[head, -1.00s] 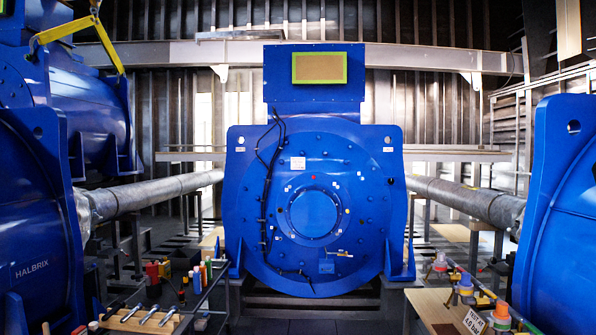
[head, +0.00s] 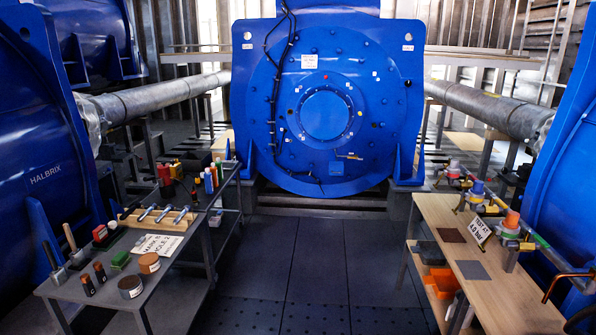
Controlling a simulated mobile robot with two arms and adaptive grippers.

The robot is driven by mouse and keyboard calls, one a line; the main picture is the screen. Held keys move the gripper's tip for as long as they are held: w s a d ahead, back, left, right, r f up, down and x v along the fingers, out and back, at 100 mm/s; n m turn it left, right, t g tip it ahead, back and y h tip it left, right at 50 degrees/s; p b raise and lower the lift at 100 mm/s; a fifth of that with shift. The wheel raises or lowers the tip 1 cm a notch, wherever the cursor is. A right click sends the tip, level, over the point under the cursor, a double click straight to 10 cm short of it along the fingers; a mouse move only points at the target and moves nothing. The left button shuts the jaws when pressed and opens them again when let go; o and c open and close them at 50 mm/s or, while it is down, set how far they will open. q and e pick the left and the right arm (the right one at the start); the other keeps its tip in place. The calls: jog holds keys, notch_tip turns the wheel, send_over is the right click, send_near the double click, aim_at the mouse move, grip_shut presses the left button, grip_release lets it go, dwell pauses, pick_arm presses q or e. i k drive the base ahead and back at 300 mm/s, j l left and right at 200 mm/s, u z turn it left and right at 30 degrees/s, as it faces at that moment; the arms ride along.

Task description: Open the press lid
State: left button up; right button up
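I cannot make out a press or a press lid with certainty in the head view. The left workbench (head: 172,290) holds small tools and containers, and none of them is clearly a press. The right workbench (head: 505,300) carries a row of pipe fittings and valves with coloured caps (head: 512,222), and no lid stands out there either. Neither of my grippers is in view.
A large blue motor (head: 390,130) stands straight ahead, with more blue machines at both sides. The dark tiled floor (head: 310,270) between the benches is clear. A sign (head: 158,245) and a wooden rack (head: 130,220) lie on the left bench. An orange bin (head: 440,283) sits under the right bench.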

aim_at(163, 170)
jog(key=i+z, duration=0.2)
jog(key=i, duration=1.9)
jog(key=i+l+u, duration=0.1)
jog(key=i+u, duration=0.35)
jog(key=i+l+u, duration=0.3)
jog(key=i+u, duration=0.15)
jog(key=i+l+u, duration=0.85)
jog(key=l, duration=0.15)
jog(key=i+l+u, duration=0.15)
jog(key=l+u, duration=0.3)
jog(key=l, duration=0.15)
